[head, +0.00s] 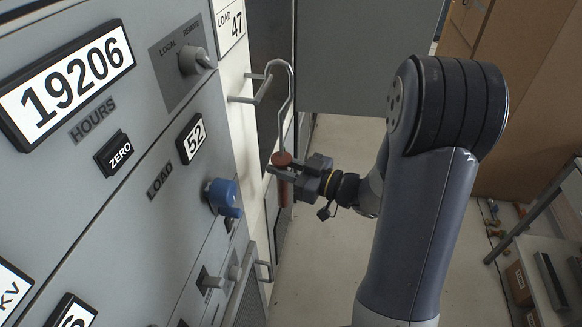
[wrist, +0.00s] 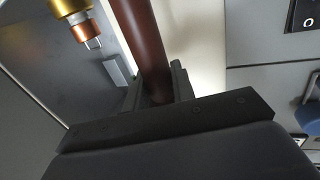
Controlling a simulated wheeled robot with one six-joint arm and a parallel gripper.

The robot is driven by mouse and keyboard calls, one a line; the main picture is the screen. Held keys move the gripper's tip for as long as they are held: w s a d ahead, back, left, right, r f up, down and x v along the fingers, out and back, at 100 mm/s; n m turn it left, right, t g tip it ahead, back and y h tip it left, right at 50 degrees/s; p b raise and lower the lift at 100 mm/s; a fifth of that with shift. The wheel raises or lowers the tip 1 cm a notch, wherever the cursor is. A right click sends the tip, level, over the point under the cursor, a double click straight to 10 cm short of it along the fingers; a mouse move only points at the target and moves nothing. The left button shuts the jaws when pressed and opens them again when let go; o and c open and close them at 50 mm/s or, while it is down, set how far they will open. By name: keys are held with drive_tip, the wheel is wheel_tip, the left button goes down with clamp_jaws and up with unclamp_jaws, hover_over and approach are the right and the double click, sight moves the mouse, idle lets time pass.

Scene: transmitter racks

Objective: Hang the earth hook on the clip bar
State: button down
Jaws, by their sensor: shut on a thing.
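The earth hook (head: 290,95) is a pale metal rod with a bent top, a red-brown collar and a red-brown handle below. It stands roughly upright beside the cabinet front in the head view. My gripper (head: 284,174) is shut on the handle just below the collar. In the wrist view the brown handle (wrist: 142,35) runs up between the fingers of my gripper (wrist: 157,92). A grey bracket-like bar (head: 243,99), which looks like the clip bar, sticks out from the cabinet. The hook's bent top is close to the bar's outer end; I cannot tell whether they touch.
The grey cabinet front (head: 150,205) fills the left, with a blue knob (head: 222,194) and a lower handle (head: 263,270) sticking out. A gold-and-copper fitting (wrist: 77,20) shows in the wrist view. Bare floor (head: 320,255) lies below my gripper. A shelf (head: 545,215) stands right.

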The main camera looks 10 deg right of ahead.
drive_tip(key=shift+w+a+f+b, duration=0.3)
drive_tip(key=shift+a+f+b, duration=0.4)
drive_tip(key=shift+f+b, duration=0.35)
drive_tip(key=shift+w+a+f+b, duration=0.25)
drive_tip(key=shift+a+f+b, duration=0.45)
drive_tip(key=shift+f+b, duration=0.3)
drive_tip(key=c, duration=1.1)
unclamp_jaws()
drive_tip(key=f+b+v, duration=0.1)
drive_tip(key=v, duration=0.9)
drive_tip(key=shift+s+d+b, duration=0.3)
